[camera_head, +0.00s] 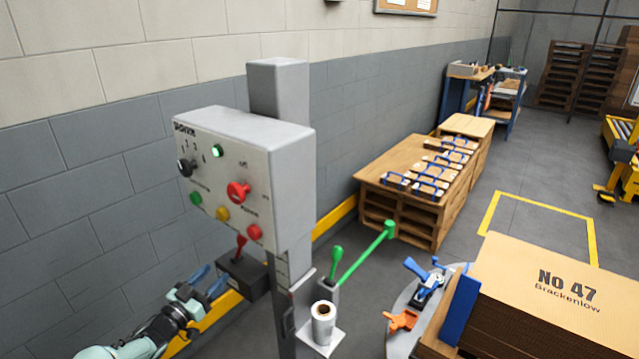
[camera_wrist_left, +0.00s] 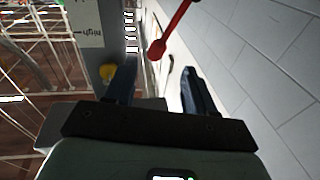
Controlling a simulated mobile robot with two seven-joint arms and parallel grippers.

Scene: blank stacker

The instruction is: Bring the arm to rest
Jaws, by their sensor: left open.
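My left gripper (camera_head: 210,280) shows at the lower left in the head view, its two blue fingers apart with nothing between them. In the left wrist view the open fingers (camera_wrist_left: 158,85) point away from the camera. A red lever (camera_head: 241,247) stands on a dark box on the control post, up and right of the fingers. In the left wrist view the red lever (camera_wrist_left: 158,48) lies beyond the fingertips, apart from them. My right gripper is not in view.
A green lever (camera_head: 365,252) and a white roll (camera_head: 323,322) are right of the post. The block wall is behind.

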